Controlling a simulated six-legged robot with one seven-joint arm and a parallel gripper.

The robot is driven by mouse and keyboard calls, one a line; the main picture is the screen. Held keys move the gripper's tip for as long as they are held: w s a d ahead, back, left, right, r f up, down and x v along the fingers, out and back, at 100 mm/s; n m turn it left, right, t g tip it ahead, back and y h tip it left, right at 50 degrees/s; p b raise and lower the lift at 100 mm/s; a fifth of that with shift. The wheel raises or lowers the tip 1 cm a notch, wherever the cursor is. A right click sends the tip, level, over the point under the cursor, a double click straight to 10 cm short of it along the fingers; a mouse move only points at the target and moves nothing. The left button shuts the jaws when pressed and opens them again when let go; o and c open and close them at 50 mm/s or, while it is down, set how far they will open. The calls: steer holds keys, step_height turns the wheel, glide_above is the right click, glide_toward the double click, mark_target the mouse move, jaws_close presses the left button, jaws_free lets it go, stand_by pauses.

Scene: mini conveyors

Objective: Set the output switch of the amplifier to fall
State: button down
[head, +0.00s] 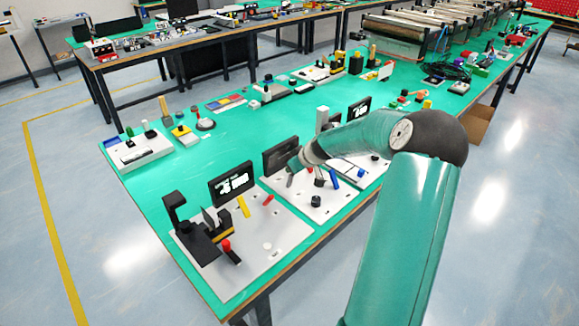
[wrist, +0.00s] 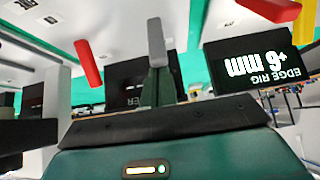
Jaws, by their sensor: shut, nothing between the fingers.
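A dark upright display (head: 280,156) stands at the back of the middle white panel (head: 300,208). In the wrist view a dark display (wrist: 128,82) shows only the letters "ER"; the rest is hidden, so I cannot confirm it is the amplifier. My gripper (wrist: 157,76) is shut and empty, above this panel. A grey bar (wrist: 155,40) lines up with its fingers; I cannot tell whether it is a lever or fingertips. The output switch's setting is unreadable.
The "EDGE RIG +6 mm" display (wrist: 262,60) is close to my gripper and also shows in the head view (head: 232,182). A red lever (wrist: 88,62) is nearby. A yellow lever (head: 243,206) and black fixture (head: 195,235) stand at the front. Green table (head: 150,190) is clear at left.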

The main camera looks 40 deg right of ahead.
steer(key=shift+s, duration=0.45)
steer(key=shift+w+f, duration=0.1)
steer(key=shift+r, duration=0.85)
